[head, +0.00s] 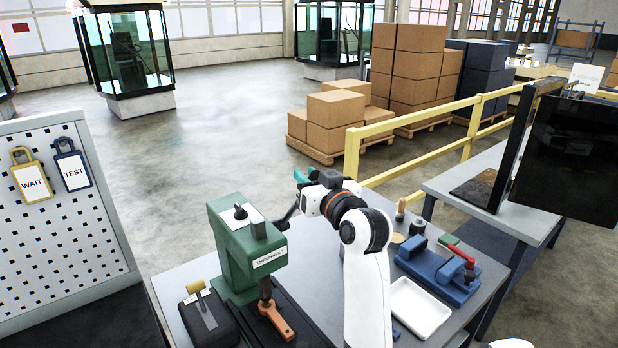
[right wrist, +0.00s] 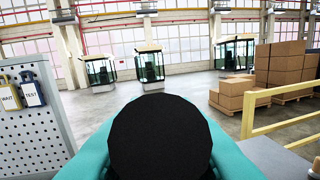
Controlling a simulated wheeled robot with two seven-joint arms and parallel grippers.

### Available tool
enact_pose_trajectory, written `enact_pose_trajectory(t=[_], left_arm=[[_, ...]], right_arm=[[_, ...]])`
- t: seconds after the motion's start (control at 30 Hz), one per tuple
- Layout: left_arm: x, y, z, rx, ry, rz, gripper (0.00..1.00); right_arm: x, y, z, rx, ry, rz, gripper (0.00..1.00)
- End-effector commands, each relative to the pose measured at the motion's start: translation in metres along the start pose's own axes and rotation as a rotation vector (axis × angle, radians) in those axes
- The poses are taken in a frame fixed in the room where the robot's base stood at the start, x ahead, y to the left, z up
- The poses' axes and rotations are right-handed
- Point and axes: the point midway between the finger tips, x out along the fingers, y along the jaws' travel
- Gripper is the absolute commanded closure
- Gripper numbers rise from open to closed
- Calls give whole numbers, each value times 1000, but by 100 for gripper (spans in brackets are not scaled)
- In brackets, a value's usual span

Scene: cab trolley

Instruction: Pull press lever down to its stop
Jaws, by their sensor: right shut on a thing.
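The green press (head: 233,235), with a white label on its side, stands on the grey table. Its dark press lever (head: 287,216) sticks out from the right side and slants up toward my right gripper (head: 301,178). My right gripper's teal fingers are shut on the lever's end. In the right wrist view a large round black knob (right wrist: 160,138) sits between the teal fingers and hides most of what is below. In the head view the gripper and wrist cover the lever's upper end. My left gripper is not in view.
A blue fixture with a red handle (head: 463,258) and a white tray (head: 420,307) lie right of my arm. A black block with a lever (head: 208,315) stands left of the press. A pegboard (head: 60,240) rises at the left, a yellow rail (head: 420,158) behind.

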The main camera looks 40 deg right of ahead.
Motion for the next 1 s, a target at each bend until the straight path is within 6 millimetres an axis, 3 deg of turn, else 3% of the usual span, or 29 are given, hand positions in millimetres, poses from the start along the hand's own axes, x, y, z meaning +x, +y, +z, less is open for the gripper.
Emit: enact_pose_trajectory(t=[0.17,0.53,1.0], left_arm=[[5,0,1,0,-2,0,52],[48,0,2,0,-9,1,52],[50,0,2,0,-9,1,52]], right_arm=[[-1,-1,-4,1,-7,0,100],[-21,-6,-22,18,-118,13,100],[-24,-6,-19,23,-137,16,100]])
